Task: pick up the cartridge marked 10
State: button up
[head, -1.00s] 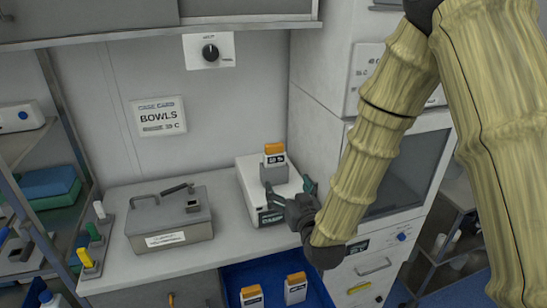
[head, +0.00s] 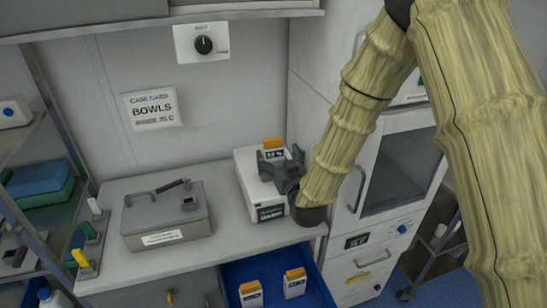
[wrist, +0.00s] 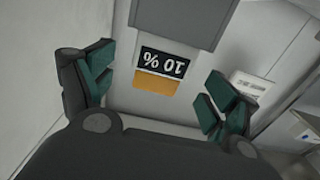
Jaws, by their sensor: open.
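The cartridge marked 10 (head: 274,146) has an orange top and a dark label. It stands upright in the dark holder of a white device (head: 245,185) on the counter. In the wrist view the cartridge (wrist: 163,63) appears upside down, its label reading "10 %", with its lower end in the grey holder (wrist: 183,20). My gripper (head: 281,163) is in front of it, partly hiding its lower part and the holder. In the wrist view my gripper (wrist: 160,88) is open and empty, its fingers to either side of the cartridge and apart from it.
A blue drawer (head: 320,290) below the counter holds two orange-topped cartridges (head: 251,293) (head: 294,283). A grey lidded metal box (head: 167,218) stands left on the counter. A tall white cabinet (head: 310,100) is close on the right.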

aim_at(275, 151)
jog(key=shift+p+x, duration=1.15)
jog(key=shift+x, duration=1.15)
jog(key=c, duration=1.2)
